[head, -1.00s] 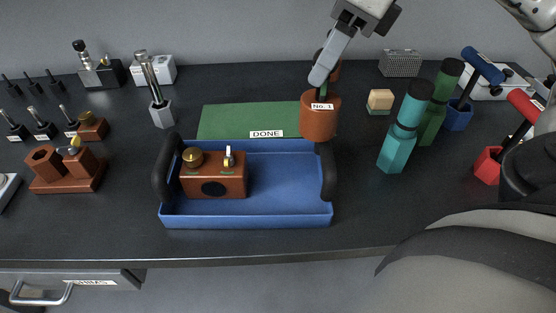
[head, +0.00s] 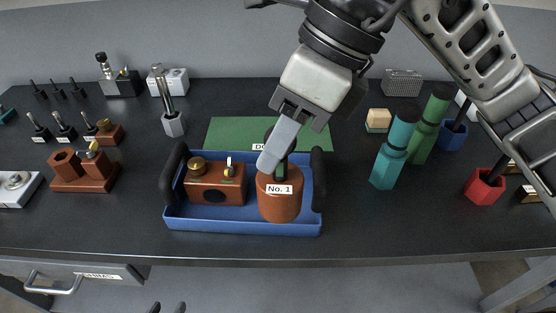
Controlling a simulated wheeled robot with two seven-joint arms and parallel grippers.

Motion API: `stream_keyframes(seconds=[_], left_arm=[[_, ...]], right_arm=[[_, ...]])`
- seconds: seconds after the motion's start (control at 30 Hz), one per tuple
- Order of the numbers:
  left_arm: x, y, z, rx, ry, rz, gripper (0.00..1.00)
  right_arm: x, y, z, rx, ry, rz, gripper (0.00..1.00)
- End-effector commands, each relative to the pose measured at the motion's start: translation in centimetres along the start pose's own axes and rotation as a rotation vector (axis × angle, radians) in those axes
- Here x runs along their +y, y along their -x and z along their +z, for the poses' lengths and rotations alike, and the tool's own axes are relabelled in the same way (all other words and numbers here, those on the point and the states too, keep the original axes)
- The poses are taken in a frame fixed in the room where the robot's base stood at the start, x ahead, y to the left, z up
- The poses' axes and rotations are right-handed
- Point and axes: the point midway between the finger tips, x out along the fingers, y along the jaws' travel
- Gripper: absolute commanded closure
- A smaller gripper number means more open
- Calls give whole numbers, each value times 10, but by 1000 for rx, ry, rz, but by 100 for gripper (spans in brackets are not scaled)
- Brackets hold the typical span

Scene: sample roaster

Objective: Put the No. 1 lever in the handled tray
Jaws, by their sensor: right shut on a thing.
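The No. 1 lever is a red-brown cylinder (head: 279,203) with a white "No. 1" label and a dark upright lever on top. It is upright inside the right half of the blue handled tray (head: 240,228), which has a black grip at each end. My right gripper (head: 275,158) comes down from above and is shut on the lever's upper part, partly hiding it. I cannot tell whether the cylinder touches the tray floor. Two dark, separated fingertips of my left gripper (head: 168,307) show at the bottom edge, apart and empty, below the bench.
A brown block (head: 214,190) with a brass knob sits in the tray's left half. A green mat (head: 228,131) lies behind the tray. Teal (head: 388,165) and green (head: 425,135) bottle-like pieces and a red hex-based piece (head: 485,188) stand to the right.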

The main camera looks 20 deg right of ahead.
Motion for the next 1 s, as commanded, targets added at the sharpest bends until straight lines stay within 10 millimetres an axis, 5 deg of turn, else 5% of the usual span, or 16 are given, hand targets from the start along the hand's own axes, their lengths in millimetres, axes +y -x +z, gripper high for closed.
stream_keyframes(seconds=[0.2,0.4,1.0], left_arm=[[-1,4,0,-17,-10,-4,64],[-2,5,0,-20,-18,-6,64],[-3,7,-3,-28,-28,-11,64]], right_arm=[[-58,-14,2,2,-10,2,100],[-93,-44,-5,1,-5,2,100],[-122,-90,-20,-3,0,-1,100]])
